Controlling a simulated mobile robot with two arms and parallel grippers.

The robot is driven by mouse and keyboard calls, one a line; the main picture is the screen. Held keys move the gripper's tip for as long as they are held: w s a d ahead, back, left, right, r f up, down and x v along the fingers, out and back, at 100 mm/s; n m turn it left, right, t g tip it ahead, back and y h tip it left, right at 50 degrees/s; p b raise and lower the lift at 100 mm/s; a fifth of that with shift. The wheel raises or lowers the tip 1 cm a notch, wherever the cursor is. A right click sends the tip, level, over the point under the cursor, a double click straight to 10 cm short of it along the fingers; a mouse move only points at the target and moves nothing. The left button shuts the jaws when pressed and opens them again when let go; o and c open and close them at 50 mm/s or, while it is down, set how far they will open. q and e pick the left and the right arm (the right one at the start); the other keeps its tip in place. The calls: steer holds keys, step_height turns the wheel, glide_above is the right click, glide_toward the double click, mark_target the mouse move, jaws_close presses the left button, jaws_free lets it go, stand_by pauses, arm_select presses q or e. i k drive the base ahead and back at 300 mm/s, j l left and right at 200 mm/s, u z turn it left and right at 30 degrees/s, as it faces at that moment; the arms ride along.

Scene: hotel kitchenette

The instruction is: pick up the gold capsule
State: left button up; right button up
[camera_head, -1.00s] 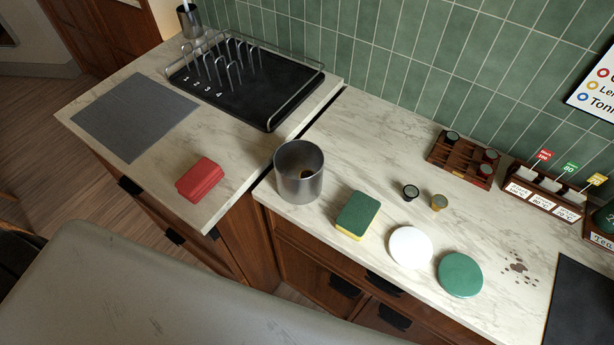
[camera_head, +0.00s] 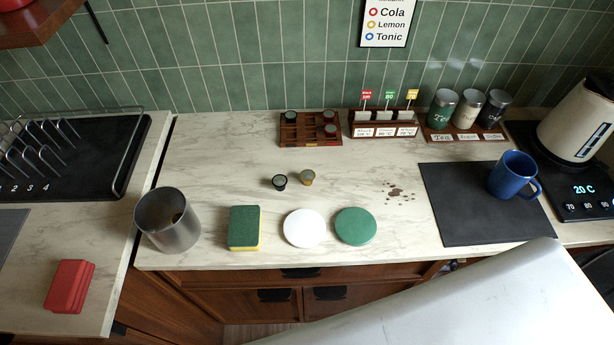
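The gold capsule (camera_head: 307,177) stands on the marble counter, close to the right of a black capsule (camera_head: 280,182). Both are small and sit in front of the wooden capsule rack, in open counter space. Neither of my grippers is in view. A large pale grey surface at the lower right hides part of the counter front.
A wooden rack (camera_head: 310,142) holds several capsules. A steel bin (camera_head: 168,220), a sponge (camera_head: 244,228), a white disc (camera_head: 304,228) and a green disc (camera_head: 355,226) line the front. A blue mug (camera_head: 512,174) stands on a dark mat (camera_head: 465,215). Brown spots (camera_head: 397,192) mark the counter.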

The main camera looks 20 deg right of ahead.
mark_target(307, 175)
steer(key=j+u, duration=0.1)
steer(key=u, duration=0.4)
steer(key=l+z, duration=0.1)
steer(key=z, duration=0.4)
steer(key=i+l+z, duration=0.1)
steer(key=z, duration=0.4)
steer(key=k+z, duration=0.55)
steer(key=k+j, duration=0.05)
steer(key=k, duration=0.05)
